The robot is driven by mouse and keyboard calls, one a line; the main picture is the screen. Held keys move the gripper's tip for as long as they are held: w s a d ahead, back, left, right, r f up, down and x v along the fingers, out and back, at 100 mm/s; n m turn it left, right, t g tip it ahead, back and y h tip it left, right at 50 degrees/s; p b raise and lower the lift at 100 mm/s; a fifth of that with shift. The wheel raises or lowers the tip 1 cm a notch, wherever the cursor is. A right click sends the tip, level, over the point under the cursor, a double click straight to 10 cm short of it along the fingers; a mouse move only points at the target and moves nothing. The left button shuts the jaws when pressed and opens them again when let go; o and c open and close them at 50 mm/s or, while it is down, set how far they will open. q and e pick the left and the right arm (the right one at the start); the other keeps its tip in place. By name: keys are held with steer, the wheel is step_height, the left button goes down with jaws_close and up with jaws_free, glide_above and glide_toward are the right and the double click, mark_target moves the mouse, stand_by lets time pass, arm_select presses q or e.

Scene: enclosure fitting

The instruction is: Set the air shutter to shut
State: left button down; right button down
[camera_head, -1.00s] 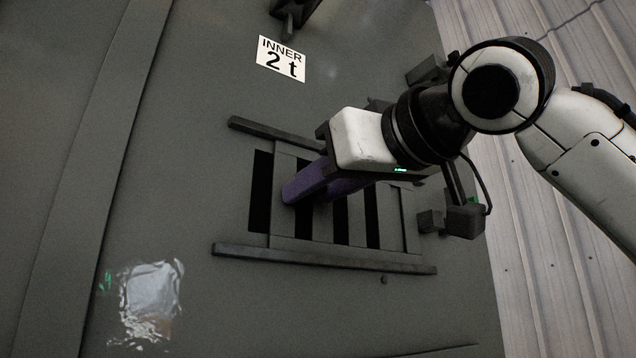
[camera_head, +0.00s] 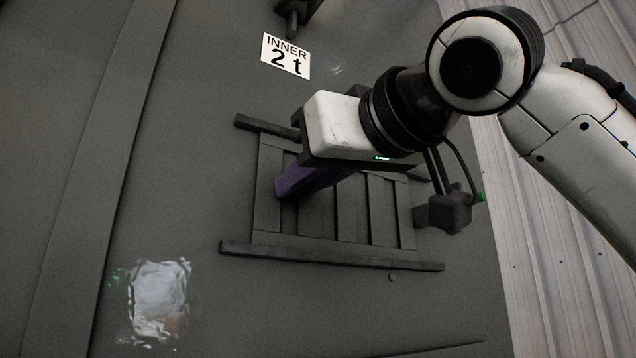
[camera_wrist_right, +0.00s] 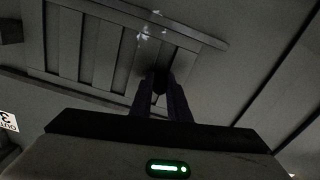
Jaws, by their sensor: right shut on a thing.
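The air shutter (camera_head: 353,210) is a slatted grey plate between two dark horizontal rails on the grey panel. Its slots now show grey, with no black openings visible. My right gripper (camera_head: 283,188) has purple fingers and is at the left part of the shutter, shut on the shutter's knob, which the fingers mostly hide. In the right wrist view the fingers (camera_wrist_right: 160,95) close around a small dark knob (camera_wrist_right: 158,78) near one end of the slatted plate (camera_wrist_right: 95,50). My left gripper is not in view.
A label reading "INNER 2 t" (camera_head: 286,56) is above the shutter. A dark fitting (camera_head: 294,15) sticks out above it. A shiny patch (camera_head: 158,298) is at lower left. A corrugated wall (camera_head: 560,240) is to the right. The panel left of the shutter is clear.

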steer(key=c, duration=1.7)
jaws_free()
steer(key=shift+s+a, duration=0.25)
steer(key=shift+w+d, duration=0.1)
steer(key=shift+s+d, duration=0.2)
steer(key=shift+s, duration=0.1)
arm_select(q)
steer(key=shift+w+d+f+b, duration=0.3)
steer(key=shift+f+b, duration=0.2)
steer(key=shift+b, duration=0.65)
arm_select(e)
steer(key=v, duration=0.9)
steer(key=shift+s+d, duration=0.15)
steer(key=shift+s, duration=0.15)
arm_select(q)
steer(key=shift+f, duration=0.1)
